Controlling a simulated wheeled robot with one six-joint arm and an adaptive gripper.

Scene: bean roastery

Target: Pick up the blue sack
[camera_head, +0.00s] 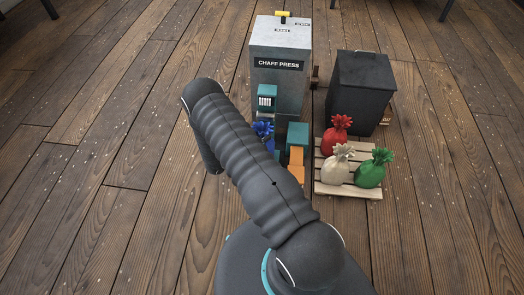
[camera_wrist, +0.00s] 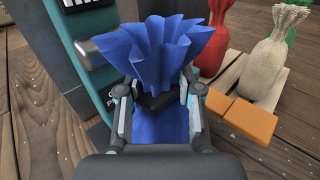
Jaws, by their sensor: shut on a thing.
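The blue sack shows its ruffled top (camera_wrist: 155,45) large in the wrist view. My gripper (camera_wrist: 158,98) is shut on it, with one finger on each side of its neck. More blue cloth shows between the fingers below the neck. In the head view only a small part of the blue sack (camera_head: 263,129) shows in front of the chaff press; my arm hides the rest and hides my gripper. I cannot tell whether the sack's base touches anything.
The grey chaff press (camera_head: 279,85) stands behind the sack. An orange part (camera_head: 297,165) lies to the sack's right. A wooden pallet (camera_head: 340,189) holds red (camera_head: 335,141), cream (camera_head: 337,168) and green (camera_head: 371,172) sacks. A dark bin (camera_head: 360,90) stands behind it. The floor at left is clear.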

